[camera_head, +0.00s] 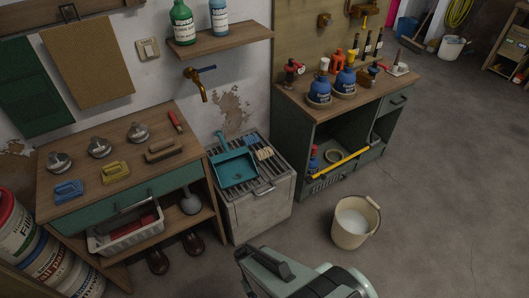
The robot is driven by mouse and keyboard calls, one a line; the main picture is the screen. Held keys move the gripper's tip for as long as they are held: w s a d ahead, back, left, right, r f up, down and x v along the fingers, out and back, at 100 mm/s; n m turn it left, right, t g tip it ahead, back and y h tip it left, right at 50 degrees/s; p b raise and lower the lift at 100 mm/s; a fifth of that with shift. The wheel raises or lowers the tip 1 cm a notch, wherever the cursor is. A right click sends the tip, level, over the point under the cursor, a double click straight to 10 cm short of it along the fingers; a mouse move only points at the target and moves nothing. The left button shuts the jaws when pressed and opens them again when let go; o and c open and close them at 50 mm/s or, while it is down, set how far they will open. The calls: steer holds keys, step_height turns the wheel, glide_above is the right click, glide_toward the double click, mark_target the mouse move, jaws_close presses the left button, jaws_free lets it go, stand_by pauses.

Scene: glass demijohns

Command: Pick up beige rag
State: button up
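A flat beige rectangle with a fine waffle-like texture (87,62) hangs on the wall at the upper left, below a wooden rail (70,14). It looks like the beige rag. A dark green piece (33,90) hangs to its left. Part of my arm shows at the bottom centre, well away from the beige piece. My gripper's fingertips are not visible.
Below the rag stands a wooden-topped bench (120,165) with brushes and metal knobs. A brass tap (200,84) and a bottle shelf (220,40) are to the right. A bucket (355,221) stands on the floor; the floor at right is mostly clear.

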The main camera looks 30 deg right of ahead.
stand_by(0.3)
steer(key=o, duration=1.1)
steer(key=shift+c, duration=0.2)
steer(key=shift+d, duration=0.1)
